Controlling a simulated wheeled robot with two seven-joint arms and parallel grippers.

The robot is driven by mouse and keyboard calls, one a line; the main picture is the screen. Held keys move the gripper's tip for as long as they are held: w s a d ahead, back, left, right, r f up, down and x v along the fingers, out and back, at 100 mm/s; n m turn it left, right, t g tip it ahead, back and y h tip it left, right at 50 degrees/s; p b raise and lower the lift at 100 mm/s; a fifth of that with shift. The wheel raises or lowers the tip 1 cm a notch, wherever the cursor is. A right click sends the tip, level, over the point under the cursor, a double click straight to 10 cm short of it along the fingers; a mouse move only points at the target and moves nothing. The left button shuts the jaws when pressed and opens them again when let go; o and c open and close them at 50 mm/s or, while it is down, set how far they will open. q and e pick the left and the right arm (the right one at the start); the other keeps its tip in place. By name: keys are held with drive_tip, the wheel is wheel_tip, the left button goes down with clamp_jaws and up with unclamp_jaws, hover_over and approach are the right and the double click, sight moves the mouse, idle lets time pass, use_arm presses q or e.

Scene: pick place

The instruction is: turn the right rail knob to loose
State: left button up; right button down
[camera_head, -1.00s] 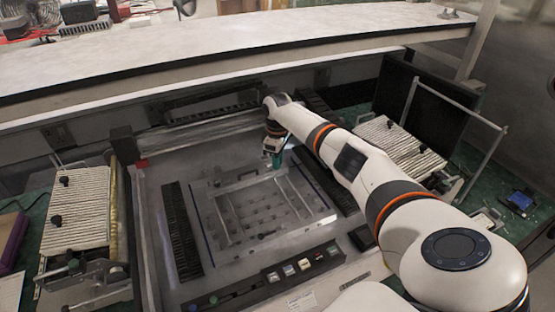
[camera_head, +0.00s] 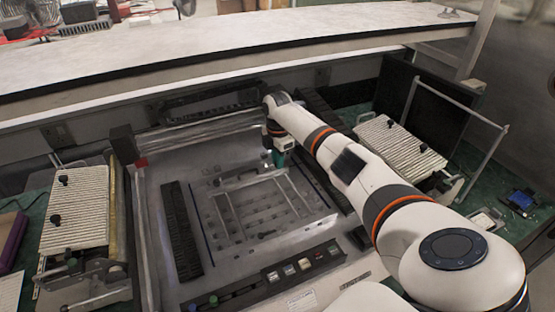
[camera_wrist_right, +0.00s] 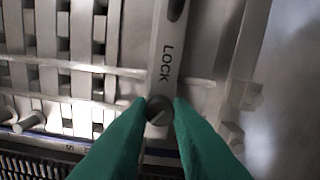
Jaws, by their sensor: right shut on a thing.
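The knob (camera_wrist_right: 158,109) is a small dark round head with a slot, on a pale metal rail (camera_wrist_right: 166,75) marked LOCK in the right wrist view. My right gripper (camera_wrist_right: 160,104) has its green fingers shut on the knob, one on each side. The slot lies at a slant. In the head view my right gripper (camera_head: 277,160) is low at the back edge of the rail frame (camera_head: 228,215), and the knob is too small to make out there. My left gripper is not in view.
A perforated plate with thin bars lies beside the rail. A dark ribbed strip (camera_head: 181,230) stands left of the frame. A row of buttons (camera_head: 305,264) is at the front. Ribbed trays stand left (camera_head: 75,210) and right (camera_head: 400,147). A long white shelf (camera_head: 230,45) spans the back.

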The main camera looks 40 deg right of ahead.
drive_tip(key=n, duration=0.3)
drive_tip(key=shift+w+r+n, duration=0.1)
drive_tip(key=shift+n, duration=0.3)
drive_tip(key=shift+n+b, duration=0.35)
drive_tip(key=shift+n, duration=1.45)
drive_tip(key=c, duration=1.3)
unclamp_jaws()
